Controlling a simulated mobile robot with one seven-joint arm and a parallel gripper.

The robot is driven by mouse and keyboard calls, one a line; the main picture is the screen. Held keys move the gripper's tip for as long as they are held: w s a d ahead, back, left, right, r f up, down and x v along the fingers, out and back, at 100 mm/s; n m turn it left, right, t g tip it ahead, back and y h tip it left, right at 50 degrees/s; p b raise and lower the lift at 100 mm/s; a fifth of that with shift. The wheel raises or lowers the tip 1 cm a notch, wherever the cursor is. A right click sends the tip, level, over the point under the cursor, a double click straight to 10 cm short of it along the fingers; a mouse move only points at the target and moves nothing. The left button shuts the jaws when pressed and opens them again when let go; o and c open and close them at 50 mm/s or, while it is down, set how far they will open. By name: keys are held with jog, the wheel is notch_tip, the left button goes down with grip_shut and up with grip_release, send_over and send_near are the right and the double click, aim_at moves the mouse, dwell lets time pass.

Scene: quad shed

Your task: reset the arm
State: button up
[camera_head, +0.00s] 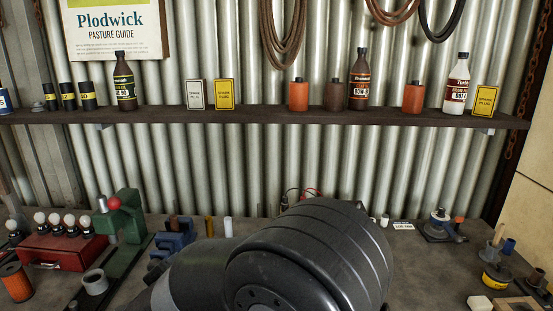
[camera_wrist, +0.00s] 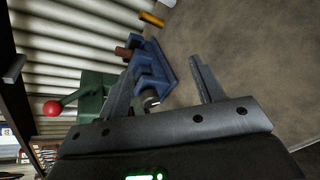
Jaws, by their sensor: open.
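My arm's dark rounded links fill the lower middle of the head view and hide part of the workbench; my gripper is hidden there. In the wrist view my gripper (camera_wrist: 160,88) shows two grey fingers spread apart, with nothing held between them. Beyond the left finger is a blue vise-like tool (camera_wrist: 152,68) on the bench. It also shows in the head view (camera_head: 173,243), just left of my arm.
A green press (camera_head: 127,222) with a red knob and a red box (camera_head: 60,250) stand at the left of the bench. A shelf (camera_head: 270,117) with bottles and small boxes crosses the corrugated wall. A yellow tin (camera_head: 496,276) and other small items sit at the right.

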jog(key=s+d+r+m+g+h, duration=0.15)
jog(key=d+m, duration=0.35)
jog(key=d, duration=0.5)
jog(key=s+d+r+m+g+h, duration=0.1)
jog(key=d+r+m+g+h, duration=0.25)
jog(key=d, duration=0.65)
jog(key=s+d+r+m+g+h, duration=0.15)
jog(key=d+m, duration=0.35)
jog(key=d, duration=0.6)
jog(key=s+d+m+g+y, duration=0.1)
jog(key=s+d+m+y, duration=0.2)
jog(key=s+m, duration=0.3)
jog(key=s+d+r+m+g+y, duration=0.1)
jog(key=s+d+m+y, duration=0.2)
jog(key=s+d+m, duration=0.3)
jog(key=shift+s+r+m, duration=0.25)
jog(key=shift+s+m, duration=0.4)
jog(key=shift+s, duration=1.85)
